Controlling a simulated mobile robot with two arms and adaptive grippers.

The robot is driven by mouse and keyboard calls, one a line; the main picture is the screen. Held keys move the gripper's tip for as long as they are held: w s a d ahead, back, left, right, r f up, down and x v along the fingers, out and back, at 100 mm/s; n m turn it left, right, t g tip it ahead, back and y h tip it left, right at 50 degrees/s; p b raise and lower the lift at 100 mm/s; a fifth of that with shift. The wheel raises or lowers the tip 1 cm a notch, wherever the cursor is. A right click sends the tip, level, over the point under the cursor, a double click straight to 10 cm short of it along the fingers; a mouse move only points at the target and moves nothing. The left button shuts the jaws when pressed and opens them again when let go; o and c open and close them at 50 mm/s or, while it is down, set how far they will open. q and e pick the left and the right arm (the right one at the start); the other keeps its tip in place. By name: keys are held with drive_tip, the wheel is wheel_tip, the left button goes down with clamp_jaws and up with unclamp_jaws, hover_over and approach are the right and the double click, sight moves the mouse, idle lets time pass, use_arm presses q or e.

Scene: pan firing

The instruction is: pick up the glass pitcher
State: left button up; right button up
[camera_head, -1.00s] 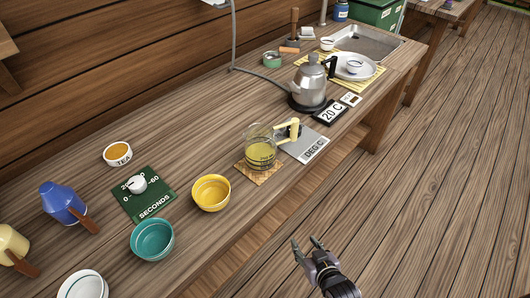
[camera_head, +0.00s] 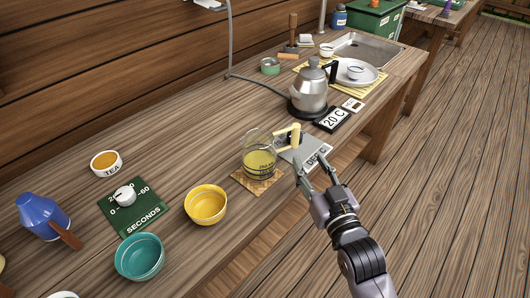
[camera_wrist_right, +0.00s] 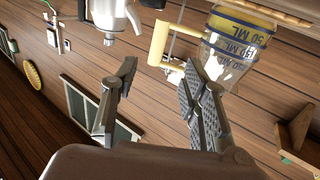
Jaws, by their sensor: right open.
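The glass pitcher (camera_head: 259,160) stands on a small woven mat on the counter in the head view. It is clear, with yellow contents or marking low down and a pale yellow handle (camera_head: 292,136) on its right. My right gripper (camera_head: 316,172) is open and empty, just in front of and to the right of the handle. In the right wrist view the pitcher (camera_wrist_right: 238,42) is at the upper right and its yellow handle (camera_wrist_right: 158,43) lies ahead, beyond the open fingers (camera_wrist_right: 158,88). My left gripper is not in view.
A grey plate marked DEG C (camera_head: 311,157) lies beside the pitcher, partly behind my gripper. A steel kettle (camera_head: 309,92) stands behind. Yellow (camera_head: 206,205) and teal (camera_head: 139,257) bowls sit to the left. The woven mat (camera_head: 254,184) is near the counter's front edge.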

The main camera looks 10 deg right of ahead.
sight(297, 139)
drive_tip(key=w, duration=0.7)
drive_tip(key=w+a+p, duration=0.1)
drive_tip(key=w, duration=0.3)
drive_tip(key=shift+f, duration=0.15)
drive_tip(key=shift+c, duration=0.5)
clamp_jaws()
